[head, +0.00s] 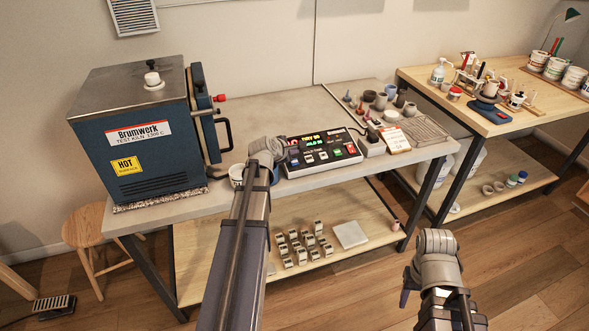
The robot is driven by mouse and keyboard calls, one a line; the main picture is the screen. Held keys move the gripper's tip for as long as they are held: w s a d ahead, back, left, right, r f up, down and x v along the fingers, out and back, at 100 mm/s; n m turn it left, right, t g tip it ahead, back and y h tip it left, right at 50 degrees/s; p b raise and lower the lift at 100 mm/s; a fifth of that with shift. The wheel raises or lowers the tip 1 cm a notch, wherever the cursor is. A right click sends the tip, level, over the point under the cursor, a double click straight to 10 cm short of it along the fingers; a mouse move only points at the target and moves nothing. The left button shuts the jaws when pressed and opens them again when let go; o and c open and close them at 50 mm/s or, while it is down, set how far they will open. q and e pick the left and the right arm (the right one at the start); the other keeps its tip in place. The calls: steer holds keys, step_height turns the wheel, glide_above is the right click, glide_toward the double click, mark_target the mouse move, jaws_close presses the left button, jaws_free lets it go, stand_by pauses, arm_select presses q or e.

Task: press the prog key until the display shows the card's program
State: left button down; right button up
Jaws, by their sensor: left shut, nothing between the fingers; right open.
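The kiln controller (320,152) is a dark box with a pale rim on the grey table, right of the blue kiln. Its display (306,140) is lit with green characters, too small to read surely. Several pale, green and red keys sit on its face; I cannot tell which is prog. A white card with an orange-red top (395,138) stands right of the controller; its text is unreadable. My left gripper (277,172) is shut and empty at the controller's left edge, partly hidden by its own wrist. My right gripper (406,287) is open and empty, low in front of the table.
The blue kiln (140,135) with a handle fills the table's left side. A cup (237,174) stands beside my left arm. Small pots (381,101) and a wire rack (425,129) lie at the right. A wooden table (540,115) with pottery tools stands beyond.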

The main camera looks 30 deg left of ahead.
mark_target(297, 158)
arm_select(q)
steer(key=shift+w+a+f+b, duration=0.15)
steer(key=shift+f+b, duration=0.4)
steer(key=shift+f, duration=0.25)
steer(key=shift+w+a+f+b, duration=0.15)
steer(key=shift+f+b, duration=0.4)
steer(key=shift+f, duration=0.25)
arm_select(e)
steer(key=shift+f, duration=1.65)
arm_select(q)
steer(key=shift+f+b, duration=0.4)
arm_select(e)
steer(key=shift+f, duration=0.35)
arm_select(q)
steer(key=shift+w+a+f+b, duration=0.1)
steer(key=shift+a+f+b, duration=0.05)
steer(key=shift+f+b, duration=0.2)
arm_select(e)
steer(key=shift+f, duration=0.4)
arm_select(q)
steer(key=shift+r, duration=0.15)
arm_select(e)
steer(key=shift+r, duration=0.2)
arm_select(q)
steer(key=shift+r+p, duration=0.65)
steer(key=shift+p, duration=0.15)
arm_select(e)
steer(key=shift+r, duration=0.6)
steer(key=shift+r, duration=0.1)
